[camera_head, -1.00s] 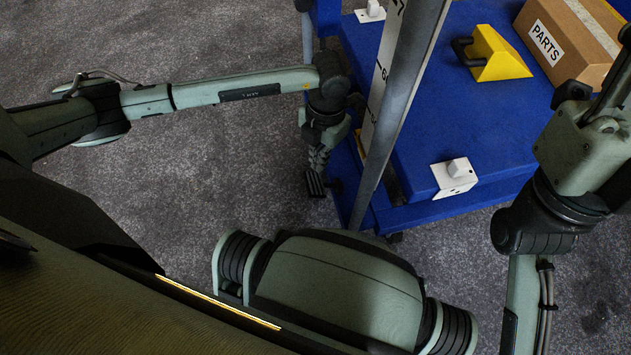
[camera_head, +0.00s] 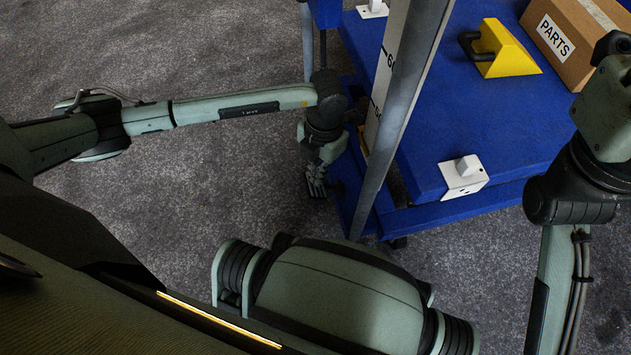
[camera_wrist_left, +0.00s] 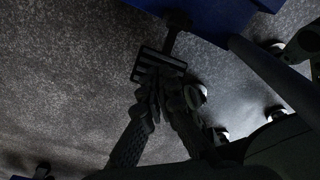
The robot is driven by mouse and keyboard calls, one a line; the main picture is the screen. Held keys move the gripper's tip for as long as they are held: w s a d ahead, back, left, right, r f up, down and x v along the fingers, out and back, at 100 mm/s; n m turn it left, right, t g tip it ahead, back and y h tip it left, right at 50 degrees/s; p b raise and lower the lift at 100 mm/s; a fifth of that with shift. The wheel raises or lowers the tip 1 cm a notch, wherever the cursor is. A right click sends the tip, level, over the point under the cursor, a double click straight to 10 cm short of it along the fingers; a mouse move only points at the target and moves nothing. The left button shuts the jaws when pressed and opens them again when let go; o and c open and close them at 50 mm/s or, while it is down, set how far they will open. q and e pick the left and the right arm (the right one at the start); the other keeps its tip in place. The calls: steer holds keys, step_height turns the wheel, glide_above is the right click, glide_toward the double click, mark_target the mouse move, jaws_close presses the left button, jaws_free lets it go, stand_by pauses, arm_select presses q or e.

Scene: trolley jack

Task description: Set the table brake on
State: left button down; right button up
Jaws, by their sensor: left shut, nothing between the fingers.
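The blue lift table (camera_head: 480,150) stands at the upper right in the head view. In the left wrist view, a dark slotted brake pedal (camera_wrist_left: 146,66) sits on a short black stem coming from the table's blue underside (camera_wrist_left: 195,15). My left gripper (camera_head: 317,192) hangs low beside the table's left edge, pointing down. It also shows in the left wrist view (camera_wrist_left: 160,82), its fingers shut and empty, with the tips overlapping the pedal's near edge. I cannot tell whether they touch it. The pedal is not clear in the head view. My right gripper is out of view.
A tall grey post with a scale (camera_head: 395,110) rises in front. Grey floor is clear at the left.

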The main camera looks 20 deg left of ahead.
arm_select(q)
steer(key=shift+f+b, duration=1)
steer(key=shift+f, duration=1.2)
steer(key=w, duration=0.2)
steer(key=d+r, duration=0.1)
steer(key=shift+w, duration=0.4)
step_height(320, 180, up, 8)
steer(key=shift+w+d, duration=0.15)
steer(key=shift+w, duration=0.2)
